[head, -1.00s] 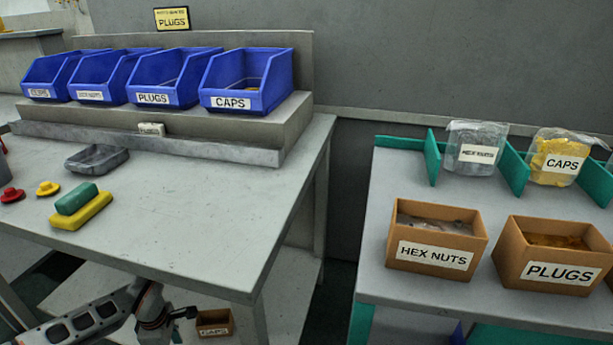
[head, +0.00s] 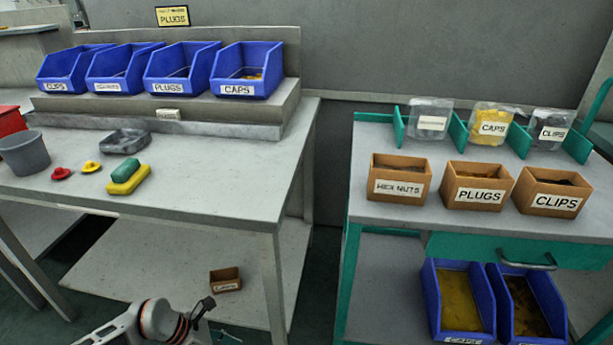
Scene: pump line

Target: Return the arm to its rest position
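My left arm (head: 125,325) comes in at the bottom left of the head view, low in front of the table. A dark part at its end, seemingly my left gripper (head: 202,308), shows small near the bottom edge. I cannot tell whether its fingers are open or shut, and I see nothing clearly held in it. My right arm and gripper are not in view.
The left table (head: 215,185) holds a grey cup (head: 24,153), a grey tray (head: 125,142) and blue bins (head: 245,70) on a riser. A small brown box (head: 225,280) sits on its lower shelf. A green-framed cart (head: 385,212) with boxes stands at right.

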